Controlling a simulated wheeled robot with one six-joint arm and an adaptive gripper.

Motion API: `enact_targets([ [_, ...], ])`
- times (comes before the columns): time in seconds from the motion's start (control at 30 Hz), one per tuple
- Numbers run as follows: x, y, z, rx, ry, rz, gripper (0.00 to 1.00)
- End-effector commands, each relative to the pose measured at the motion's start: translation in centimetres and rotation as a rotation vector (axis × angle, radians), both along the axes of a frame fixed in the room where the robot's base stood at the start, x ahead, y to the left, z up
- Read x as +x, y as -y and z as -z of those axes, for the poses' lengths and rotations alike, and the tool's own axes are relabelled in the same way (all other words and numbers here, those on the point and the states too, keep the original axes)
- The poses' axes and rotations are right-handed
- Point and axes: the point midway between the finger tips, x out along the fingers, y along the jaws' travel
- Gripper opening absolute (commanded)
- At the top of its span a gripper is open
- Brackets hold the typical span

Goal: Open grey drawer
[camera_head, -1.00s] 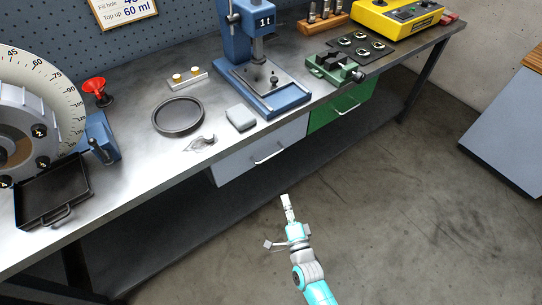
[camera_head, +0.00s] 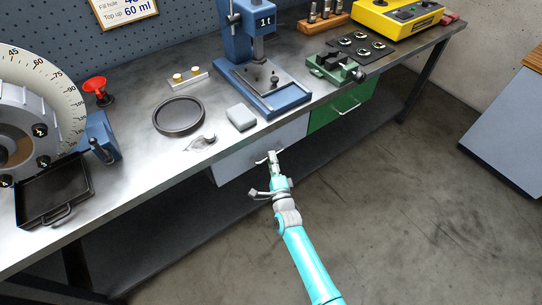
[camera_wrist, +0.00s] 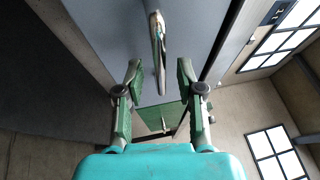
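The grey drawer (camera_head: 236,162) hangs under the front edge of the workbench, and its front looks flush with no gap showing. Its bar handle (camera_wrist: 158,45) shows in the wrist view, ahead of the fingers and roughly in line with the space between them. My gripper (camera_head: 272,155) is at the drawer front in the head view, over the handle, which it partly hides. In the wrist view my gripper (camera_wrist: 160,75) has its two green-padded fingers apart with nothing clearly held. I cannot tell whether the handle's near end reaches between the fingertips.
A green drawer (camera_head: 341,107) with its own handle is to the right of the grey one. The workbench (camera_head: 130,165) carries a blue press (camera_head: 262,85), a black ring dish (camera_head: 179,116) and a black tray (camera_head: 55,190). The floor (camera_head: 400,210) in front is clear.

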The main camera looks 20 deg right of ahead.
Motion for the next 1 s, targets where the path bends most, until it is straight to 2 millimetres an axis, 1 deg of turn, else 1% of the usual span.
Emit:
enact_targets([
  [0.03,0.6,0.1,-0.1,0.000,0.001,0.000,0.37],
  [0.2,1.6,0.2,-0.3,0.001,0.000,0.000,0.37],
  [0.5,1.8,0.2,-0.3,0.000,0.000,0.000,0.37],
  [0.53,1.8,0.2,-0.3,0.000,0.000,0.000,0.35],
  [0.57,1.8,0.2,-0.3,0.000,0.000,0.000,0.27],
  [0.6,1.8,0.2,-0.3,0.000,0.000,0.000,0.17],
  [0.67,1.8,0.2,-0.3,0.000,0.000,0.000,0.02],
  [0.7,1.8,0.2,-0.3,0.000,0.000,0.000,0.00],
  [1.0,1.7,0.2,-0.3,0.000,-0.001,0.000,0.00],
])
